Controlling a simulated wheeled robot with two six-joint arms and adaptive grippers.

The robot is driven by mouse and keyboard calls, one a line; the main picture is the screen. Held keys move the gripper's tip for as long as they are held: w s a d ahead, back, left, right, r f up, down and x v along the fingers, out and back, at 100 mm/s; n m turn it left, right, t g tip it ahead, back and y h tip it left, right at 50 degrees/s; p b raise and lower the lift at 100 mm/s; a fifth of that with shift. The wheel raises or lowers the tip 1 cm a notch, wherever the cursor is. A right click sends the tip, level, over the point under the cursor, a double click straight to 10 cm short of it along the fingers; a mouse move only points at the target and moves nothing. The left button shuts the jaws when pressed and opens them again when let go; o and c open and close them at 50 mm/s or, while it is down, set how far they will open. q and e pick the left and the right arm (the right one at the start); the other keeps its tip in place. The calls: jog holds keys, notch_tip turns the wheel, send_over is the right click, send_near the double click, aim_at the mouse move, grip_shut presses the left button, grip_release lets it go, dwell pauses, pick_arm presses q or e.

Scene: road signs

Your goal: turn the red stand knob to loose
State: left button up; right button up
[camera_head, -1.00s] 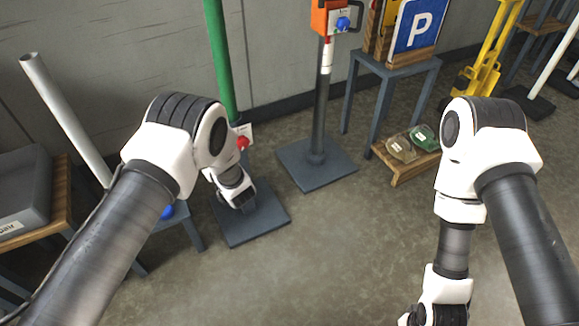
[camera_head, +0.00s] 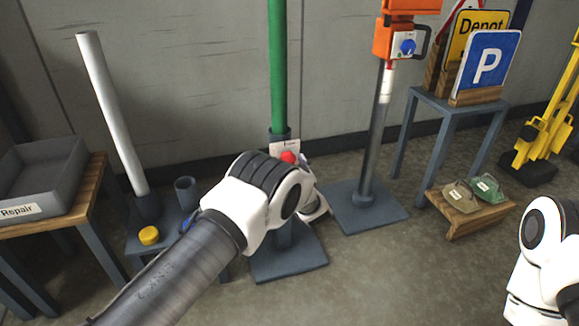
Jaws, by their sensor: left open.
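The red knob (camera_head: 288,157) sits on the dark collar of a stand, in front of a small white label plate (camera_head: 284,147). A green pole (camera_head: 277,60) rises upright from that stand, and its dark square base (camera_head: 290,262) rests on the floor. My left arm reaches in from the lower left, with its wrist just below the knob. My left gripper (camera_head: 315,204) is mostly hidden behind the wrist, close to the stand's post. It is open, but whether it touches the knob cannot be seen. Of my right arm only a link shows at the right edge.
An orange box with a blue knob (camera_head: 407,47) tops another stand (camera_head: 365,199) to the right. A side table (camera_head: 445,103) carries signs. A white post (camera_head: 110,110), a yellow knob (camera_head: 149,236) and a grey Repair tray (camera_head: 35,180) are at left. Front floor is clear.

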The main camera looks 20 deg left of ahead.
pick_arm(q)
jog(key=c, duration=1.2)
jog(key=shift+o, duration=0.2)
